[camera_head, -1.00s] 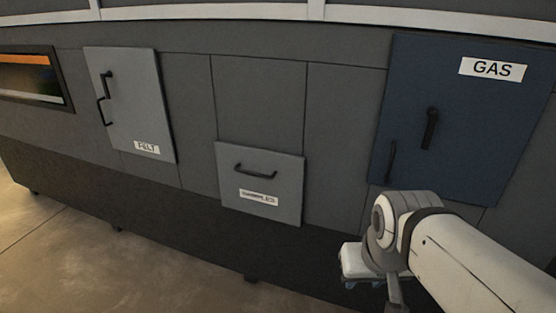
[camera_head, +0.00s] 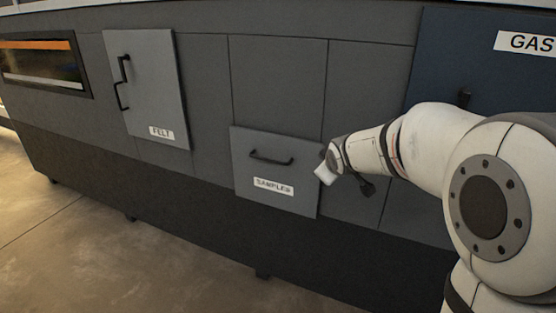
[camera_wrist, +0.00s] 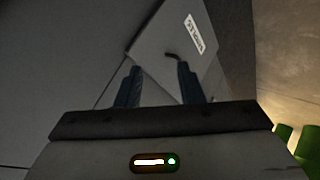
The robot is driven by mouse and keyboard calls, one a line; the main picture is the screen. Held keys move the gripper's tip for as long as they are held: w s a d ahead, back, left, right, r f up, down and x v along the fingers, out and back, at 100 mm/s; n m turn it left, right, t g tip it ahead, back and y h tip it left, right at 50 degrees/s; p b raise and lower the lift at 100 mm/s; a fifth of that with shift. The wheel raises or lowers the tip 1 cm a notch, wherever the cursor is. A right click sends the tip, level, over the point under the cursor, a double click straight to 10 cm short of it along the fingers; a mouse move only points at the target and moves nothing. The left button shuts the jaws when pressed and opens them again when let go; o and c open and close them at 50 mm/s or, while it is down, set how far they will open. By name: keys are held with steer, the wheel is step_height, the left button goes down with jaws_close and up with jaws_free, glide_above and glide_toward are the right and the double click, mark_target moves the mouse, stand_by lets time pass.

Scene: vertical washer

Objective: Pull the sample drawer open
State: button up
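The sample drawer (camera_head: 305,195) is a light grey square front with a SAMPLES label and a black bar handle (camera_head: 271,158). It sits flush with the dark cabinet wall, closed. My gripper (camera_head: 325,174) is at the drawer's right edge in the head view, apart from the handle; its fingers cannot be made out there. In the wrist view my two dark blue fingers (camera_wrist: 159,68) are spread apart with nothing between them. The drawer front (camera_wrist: 165,28) shows ahead of them, tilted, with its handle (camera_wrist: 172,56) beyond the fingertips, nearer the right finger.
A grey FELT door (camera_head: 147,95) with a black handle is to the left, beside a window (camera_head: 45,65). A blue GAS door (camera_head: 475,65) is at the right, partly behind my arm. Floor (camera_head: 110,250) is clear in front of the cabinet.

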steer(key=w+a+f+n+t+y+b, duration=0.1)
steer(key=w+a+f+n+t+b, duration=0.2)
steer(key=w, duration=0.4)
steer(key=w+a+f+n+y+b, duration=0.1)
steer(key=w+a+f+n+y, duration=0.15)
steer(key=w+a+f, duration=0.35)
steer(key=n+t+y+b, duration=0.2)
steer(key=n+y+b, duration=0.1)
steer(key=n, duration=0.3)
glide_toward(268, 159)
steer(key=w, duration=0.2)
steer(key=shift+a+f+p+x, duration=0.2)
steer(key=shift+p+x, duration=0.25)
steer(key=shift+x, duration=1.6)
steer(key=shift+a+f+p+x, duration=0.15)
steer(key=shift+p+x, duration=0.3)
steer(key=shift+x, duration=1.6)
steer(key=shift+s, duration=0.2)
steer(key=shift+f, duration=0.1)
jaws_close()
